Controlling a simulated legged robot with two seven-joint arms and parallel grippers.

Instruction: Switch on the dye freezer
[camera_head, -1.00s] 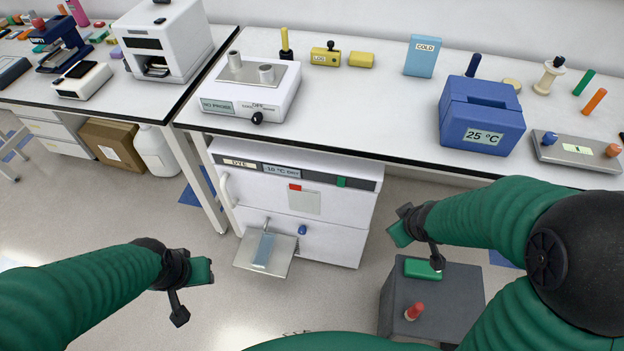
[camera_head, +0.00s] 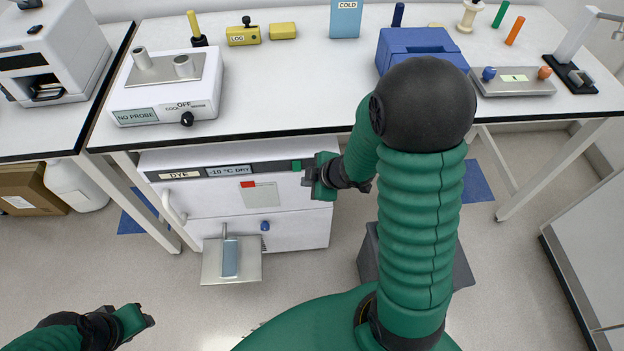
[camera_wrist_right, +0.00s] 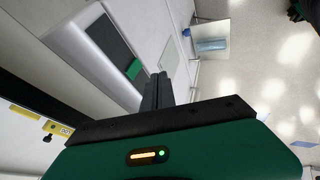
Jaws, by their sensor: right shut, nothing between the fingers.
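The dye freezer (camera_head: 200,200) is the white unit under the bench, with a DYE label (camera_head: 180,175) and a temperature label on its dark top strip. A small green switch (camera_head: 297,165) sits at the strip's right part. My right gripper (camera_head: 312,177) is just right of the switch, shut and empty. In the right wrist view, the shut fingers (camera_wrist_right: 158,92) point towards the freezer front, beside the green switch (camera_wrist_right: 134,69); contact does not show. My left gripper (camera_head: 140,320) is low at the left, away from the freezer; its jaw opening is unclear.
The bench edge (camera_head: 250,134) overhangs the freezer just above my right gripper. A metal tray (camera_head: 212,268) sticks out low at the freezer's front, beside a blue knob (camera_head: 264,226). A grey cabinet (camera_head: 367,255) stands partly hidden behind my right arm.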

